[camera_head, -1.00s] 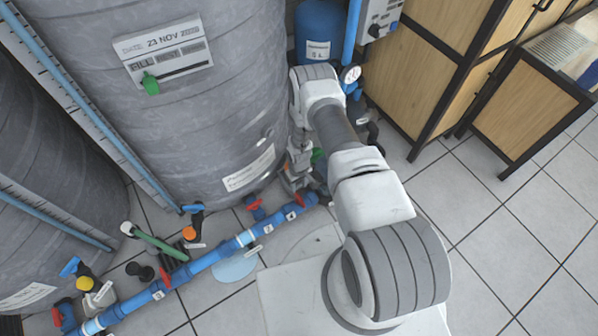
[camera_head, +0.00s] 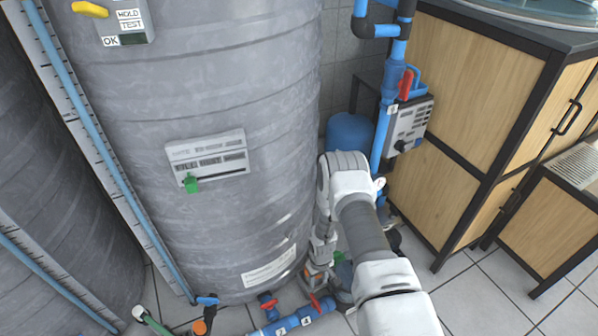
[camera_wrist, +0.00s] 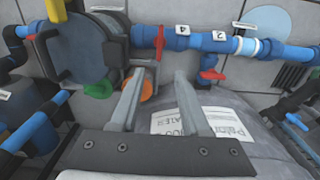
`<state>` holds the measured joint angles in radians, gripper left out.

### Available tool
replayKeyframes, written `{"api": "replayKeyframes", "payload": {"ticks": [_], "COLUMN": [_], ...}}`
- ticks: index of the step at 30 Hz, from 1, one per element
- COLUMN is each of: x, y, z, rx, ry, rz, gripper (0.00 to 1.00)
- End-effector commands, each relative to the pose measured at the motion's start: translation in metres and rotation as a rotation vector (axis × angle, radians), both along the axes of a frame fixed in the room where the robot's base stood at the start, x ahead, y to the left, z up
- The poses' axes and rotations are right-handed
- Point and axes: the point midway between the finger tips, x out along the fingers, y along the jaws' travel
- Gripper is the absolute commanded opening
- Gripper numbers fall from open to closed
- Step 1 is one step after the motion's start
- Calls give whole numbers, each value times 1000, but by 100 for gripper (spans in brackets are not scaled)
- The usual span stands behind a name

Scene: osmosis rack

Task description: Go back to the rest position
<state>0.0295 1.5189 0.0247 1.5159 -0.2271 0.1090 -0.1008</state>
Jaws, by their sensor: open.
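My gripper shows in the wrist view (camera_wrist: 160,103), with its two grey fingers spread apart and nothing between them. In the head view my white and grey arm reaches down beside the large grey tank (camera_head: 215,100), and the gripper end (camera_head: 318,262) is partly hidden near the tank's foot. In the wrist view the fingers point toward the blue pipe (camera_wrist: 225,43) with red valve handles (camera_wrist: 159,42). A white label (camera_wrist: 205,128) on the tank lies beyond and between the fingers. An orange round part (camera_wrist: 143,88) sits by the left finger.
A wooden cabinet with a black frame (camera_head: 470,100) stands at the right. A control box (camera_head: 408,125) and a vertical blue pipe (camera_head: 385,130) are behind my arm. A second tank (camera_head: 50,230) is at the left. Tiled floor (camera_head: 480,300) is open at the lower right.

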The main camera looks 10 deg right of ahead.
Motion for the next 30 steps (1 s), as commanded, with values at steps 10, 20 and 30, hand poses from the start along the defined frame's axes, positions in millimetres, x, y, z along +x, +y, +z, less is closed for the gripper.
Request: {"api": "replayKeyframes", "payload": {"ticks": [10, 20, 30], "x": [31, 79, 79], "y": [-3, -8, -10], "z": [52, 202, 350], "rx": [-9, -30, -37], "ry": [-34, -112, -192], "rz": [-14, -61, -115], "gripper": [46, 46, 46]}}
